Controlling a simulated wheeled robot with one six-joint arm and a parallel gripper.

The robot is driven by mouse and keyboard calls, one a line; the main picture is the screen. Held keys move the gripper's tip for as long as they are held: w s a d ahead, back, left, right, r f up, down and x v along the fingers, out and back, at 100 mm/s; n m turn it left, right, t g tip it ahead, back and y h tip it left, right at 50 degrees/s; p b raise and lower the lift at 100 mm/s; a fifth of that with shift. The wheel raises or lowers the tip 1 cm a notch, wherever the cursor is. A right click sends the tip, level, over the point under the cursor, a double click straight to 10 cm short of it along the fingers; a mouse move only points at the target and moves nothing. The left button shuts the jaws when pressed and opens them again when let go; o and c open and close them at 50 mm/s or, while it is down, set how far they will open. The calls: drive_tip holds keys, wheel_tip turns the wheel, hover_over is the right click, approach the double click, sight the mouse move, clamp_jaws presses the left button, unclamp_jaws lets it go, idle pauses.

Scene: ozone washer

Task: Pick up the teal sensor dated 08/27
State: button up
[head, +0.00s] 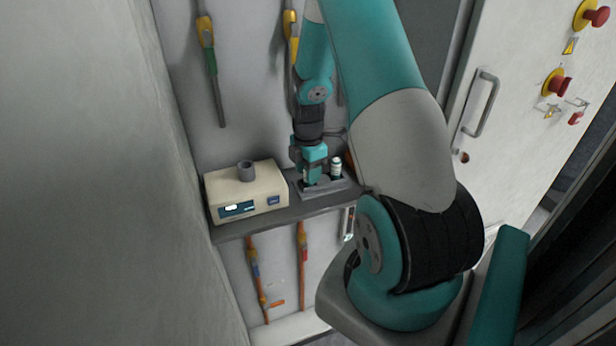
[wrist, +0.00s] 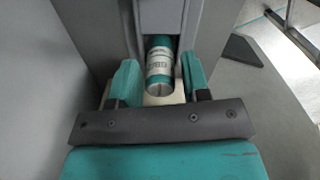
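The teal sensor (wrist: 159,68) is a short cylinder with teal bands and a white printed label; its lettering is too small to read surely. It sits in a grey recess in the wrist view. My gripper (wrist: 160,78) has one teal finger on each side of it, with a narrow gap showing on both sides. In the head view my gripper (head: 311,177) points down at the left part of a dark grey holder (head: 342,187) on the shelf, and hides the sensor there. A white bottle-like sensor (head: 336,166) with a dark top stands just to the right.
A beige device (head: 244,193) with a small display and a round grey port stands left of the holder on the grey shelf (head: 262,222). Colored valves and pipes line the wall above and below. A white cabinet door (head: 520,90) with a handle and red buttons stands at right.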

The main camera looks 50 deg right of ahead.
drive_tip(key=c, duration=0.7)
drive_tip(key=shift+o, duration=0.2)
